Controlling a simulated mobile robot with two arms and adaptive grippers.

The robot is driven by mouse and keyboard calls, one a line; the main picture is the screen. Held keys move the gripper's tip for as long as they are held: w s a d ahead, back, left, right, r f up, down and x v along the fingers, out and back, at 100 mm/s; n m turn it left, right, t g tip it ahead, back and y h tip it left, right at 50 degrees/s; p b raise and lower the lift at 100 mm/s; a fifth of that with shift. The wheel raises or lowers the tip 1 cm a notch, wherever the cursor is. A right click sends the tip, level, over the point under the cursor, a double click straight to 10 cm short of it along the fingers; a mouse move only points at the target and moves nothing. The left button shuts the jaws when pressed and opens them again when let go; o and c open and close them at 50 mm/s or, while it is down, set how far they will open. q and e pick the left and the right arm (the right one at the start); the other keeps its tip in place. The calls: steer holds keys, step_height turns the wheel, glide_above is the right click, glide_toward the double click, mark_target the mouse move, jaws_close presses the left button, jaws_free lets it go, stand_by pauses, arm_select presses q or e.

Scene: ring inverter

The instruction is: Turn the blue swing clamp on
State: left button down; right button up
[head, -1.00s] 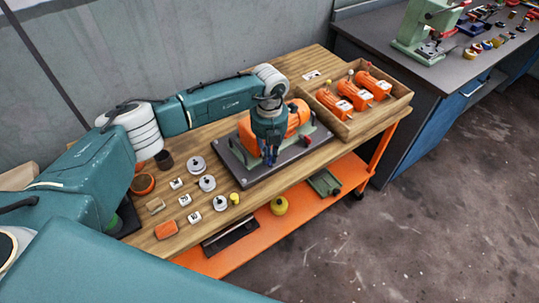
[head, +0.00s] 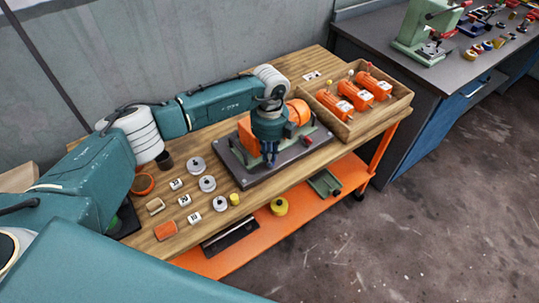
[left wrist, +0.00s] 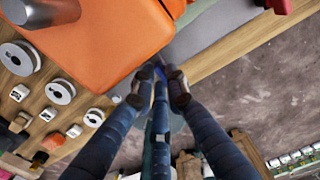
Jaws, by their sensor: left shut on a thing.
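My left gripper (head: 270,161) points down at the front of the dark fixture plate (head: 243,178), beside the orange motor housing (head: 246,134). In the left wrist view, its two fingers (left wrist: 163,78) are closed around a narrow blue piece (left wrist: 161,94), which looks like the handle of the blue swing clamp. The fingers hide most of the clamp, so its angle cannot be told. The orange housing (left wrist: 100,40) fills the upper left of the left wrist view, close by the fingertips. My right gripper is not in view.
A wooden tray (head: 346,131) with orange motors stands at the right of the bench. Metal discs (head: 207,183), white numbered blocks and a yellow piece (head: 234,199) lie left of the plate. A red knob (head: 307,140) sits on the plate's right part.

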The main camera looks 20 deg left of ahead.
arm_select(q)
steer(key=shift+n, duration=0.6)
steer(key=c, duration=1.7)
jaws_free()
steer(key=shift+c, duration=0.2)
step_height(320, 180, up, 12)
